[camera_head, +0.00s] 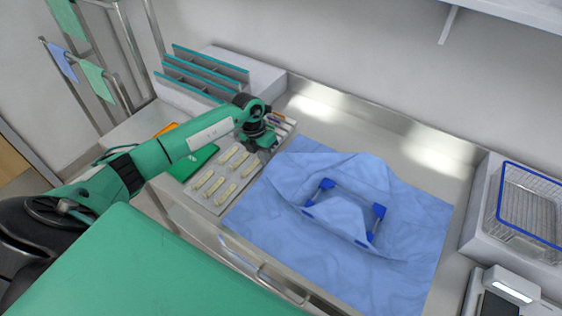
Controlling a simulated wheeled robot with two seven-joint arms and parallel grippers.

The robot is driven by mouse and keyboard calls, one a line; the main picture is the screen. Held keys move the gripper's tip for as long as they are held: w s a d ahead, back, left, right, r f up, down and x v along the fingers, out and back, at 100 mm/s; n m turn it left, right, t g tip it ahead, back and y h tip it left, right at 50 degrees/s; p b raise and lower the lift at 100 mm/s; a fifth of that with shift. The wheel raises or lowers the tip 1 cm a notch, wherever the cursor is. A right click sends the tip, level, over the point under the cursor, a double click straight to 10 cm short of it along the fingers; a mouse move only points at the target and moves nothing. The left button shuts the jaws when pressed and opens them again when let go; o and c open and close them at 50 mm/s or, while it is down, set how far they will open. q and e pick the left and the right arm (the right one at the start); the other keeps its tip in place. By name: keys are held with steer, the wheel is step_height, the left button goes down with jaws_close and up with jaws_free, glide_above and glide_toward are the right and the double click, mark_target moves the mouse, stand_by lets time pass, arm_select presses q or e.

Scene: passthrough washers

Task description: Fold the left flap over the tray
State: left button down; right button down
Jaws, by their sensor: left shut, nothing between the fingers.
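A blue cloth wrap (400,262) lies spread on the steel counter. A tray with blue corners (376,211) sits in its middle, with blue cloth lying over much of it. A raised fold of cloth (350,172) stands behind the tray, and the left part of the cloth (290,180) lies beside the tray's left side. My left gripper (266,156) is shut and empty, just left of the cloth's left edge, above a light board of small strips. Whether it touches the cloth I cannot tell. My right gripper is not in view.
The board with several pale strips (222,182) lies left of the cloth. A green folder (196,160) and a teal-edged rack (205,72) are farther left. A wire basket (527,205) and a grey device (502,294) stand at right. Bare counter (415,150) lies behind the cloth.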

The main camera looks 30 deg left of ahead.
mark_target(283, 172)
arm_select(q)
steer(key=shift+s+d+r+p, duration=0.1)
steer(key=shift+d+r+p, duration=0.1)
steer(key=shift+d, duration=0.4)
steer(key=shift+s+d+r+p, duration=0.1)
steer(key=shift+d+r+p, duration=0.1)
steer(key=shift+d, duration=0.35)
steer(key=shift+d+r+p, duration=0.2)
steer(key=shift+d, duration=0.8)
steer(key=shift+d+r+p, duration=0.2)
steer(key=shift+d, duration=0.75)
steer(key=shift+s+d+r+p, duration=0.1)
steer(key=shift+d+r+p, duration=0.1)
steer(key=shift+d, duration=0.55)
steer(key=shift+s+d+r+p, duration=0.1)
steer(key=shift+d+r+p, duration=0.05)
steer(key=shift+d, duration=0.55)
step_height(283, 172, up, 7)
steer(key=d+p, duration=0.2)
steer(key=p, duration=0.1)
steer(key=shift+f, duration=0.1)
